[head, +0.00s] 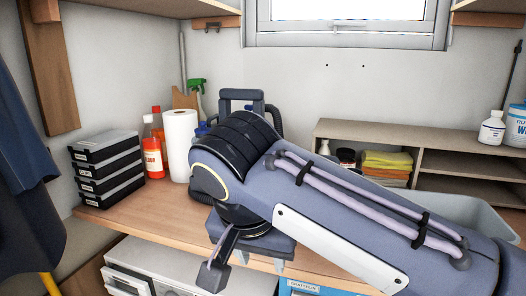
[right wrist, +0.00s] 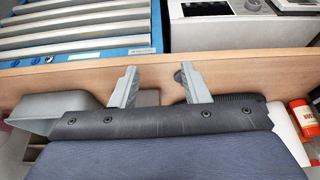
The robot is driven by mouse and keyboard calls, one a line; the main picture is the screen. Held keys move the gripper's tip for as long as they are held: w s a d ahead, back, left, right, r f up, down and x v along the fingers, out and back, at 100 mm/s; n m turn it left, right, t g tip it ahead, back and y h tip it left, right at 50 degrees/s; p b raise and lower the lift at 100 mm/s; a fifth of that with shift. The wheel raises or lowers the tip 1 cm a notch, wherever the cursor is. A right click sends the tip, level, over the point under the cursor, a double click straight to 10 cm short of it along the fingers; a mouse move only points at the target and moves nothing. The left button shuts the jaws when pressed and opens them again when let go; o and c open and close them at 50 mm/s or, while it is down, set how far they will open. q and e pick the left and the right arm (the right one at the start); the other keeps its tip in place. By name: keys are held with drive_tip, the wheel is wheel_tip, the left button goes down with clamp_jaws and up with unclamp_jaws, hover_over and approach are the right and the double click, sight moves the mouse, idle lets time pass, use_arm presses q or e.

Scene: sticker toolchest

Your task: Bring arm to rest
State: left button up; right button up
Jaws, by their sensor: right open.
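My right arm crosses the head view from the lower right, over the workbench (head: 138,209). My right gripper (head: 260,261) hangs below its wrist, pointing down near the bench's front edge. In the right wrist view its two grey fingers (right wrist: 160,88) are apart with nothing between them. The wooden bench edge (right wrist: 60,78) shows behind them. My left gripper is not in view.
Black cases (head: 106,170) are stacked at left, beside an orange bottle (head: 153,150) and paper roll (head: 180,145). A grey bin (head: 470,212) and low shelf (head: 420,133) stand at right. A blue toolchest (right wrist: 80,50) and white appliance (head: 190,275) sit below the edge.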

drive_tip(key=s+d+f+n+y, duration=0.1)
drive_tip(key=s+d+f+y, duration=0.15)
drive_tip(key=d+f, duration=0.55)
drive_tip(key=s+d+f+n+y, duration=0.1)
drive_tip(key=s+d+f, duration=0.35)
drive_tip(key=d, duration=0.75)
drive_tip(key=s+d+f+t+y, duration=0.1)
drive_tip(key=s+f, duration=0.4)
drive_tip(key=f, duration=0.3)
drive_tip(key=shift+s+f+p, duration=0.15)
drive_tip(key=shift+s+p, duration=0.05)
drive_tip(key=shift+p, duration=0.1)
drive_tip(key=shift+s+d+t+y, duration=0.1)
drive_tip(key=shift+d+t+y, duration=0.05)
drive_tip(key=shift+t+y, duration=0.15)
